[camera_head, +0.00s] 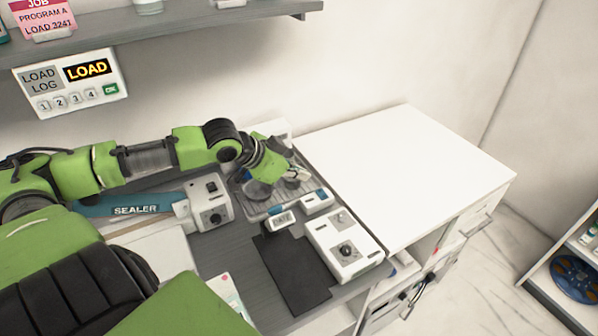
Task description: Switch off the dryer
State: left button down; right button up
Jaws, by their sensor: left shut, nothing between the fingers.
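No label reading dryer is legible, so I cannot tell for sure which device is the dryer. A white box with a dark round knob (346,250) stands at the right front of the grey counter. Behind it is a grey ribbed tray (254,210) with a small display unit (281,218) at its front edge. My left arm reaches in from the left, and my left gripper (298,177) is over the ribbed tray, shut and empty. It is behind and left of the knob box, apart from it. The gripper hides part of the tray. My right gripper is not in view.
A sealer (130,208) with a white control box (208,203) stands left of the tray. A dark mat (293,277) lies in front. A bare white cabinet top (405,180) is at right. A wall panel (72,82) reads LOAD. A shelf (190,28) runs above.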

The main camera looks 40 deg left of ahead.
pick_arm(q)
jog(key=shift+s+r, duration=0.3)
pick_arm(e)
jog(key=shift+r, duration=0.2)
pick_arm(q)
jog(key=shift+r, duration=0.1)
